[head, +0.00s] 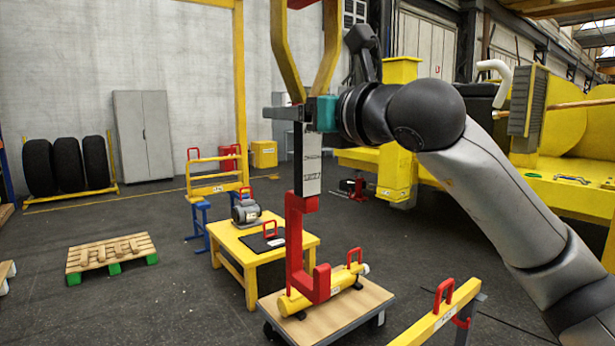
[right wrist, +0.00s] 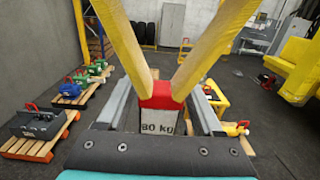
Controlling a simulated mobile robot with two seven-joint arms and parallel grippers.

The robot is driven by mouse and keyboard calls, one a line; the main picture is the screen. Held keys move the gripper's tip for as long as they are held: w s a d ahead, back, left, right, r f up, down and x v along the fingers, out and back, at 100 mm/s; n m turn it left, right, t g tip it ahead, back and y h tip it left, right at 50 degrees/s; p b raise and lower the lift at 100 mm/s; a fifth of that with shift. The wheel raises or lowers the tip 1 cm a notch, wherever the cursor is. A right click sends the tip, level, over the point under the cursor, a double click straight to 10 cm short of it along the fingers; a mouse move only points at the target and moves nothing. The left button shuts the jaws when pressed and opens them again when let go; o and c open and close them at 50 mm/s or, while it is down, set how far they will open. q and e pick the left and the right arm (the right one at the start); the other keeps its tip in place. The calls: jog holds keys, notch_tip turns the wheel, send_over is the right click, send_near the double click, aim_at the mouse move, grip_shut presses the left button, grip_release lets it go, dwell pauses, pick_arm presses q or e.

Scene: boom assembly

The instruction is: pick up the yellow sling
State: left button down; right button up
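The yellow sling (head: 331,48) is a V of yellow straps running up out of the top of the head view, and it fills the upper middle of the right wrist view (right wrist: 128,45). Its straps meet at a red piece (right wrist: 161,96) above a white plate marked "80 kg". A white block (head: 307,160) with a large red hook (head: 298,235) hangs below. My right gripper (head: 295,113) is at the straps' lower end. Its fingers (right wrist: 160,105) stand on both sides of the red piece, seemingly with narrow gaps; contact is unclear. My left gripper is not in view.
The red hook's lower end is by a yellow cylinder (head: 292,303) on a wheeled wooden cart (head: 330,320). A yellow table (head: 238,242) with a motor stands behind. A yellow bar (head: 425,325) is at the front right; open floor lies left.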

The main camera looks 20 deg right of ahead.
grip_shut()
dwell(0.3)
dwell(0.7)
jog(key=shift+r, duration=0.25)
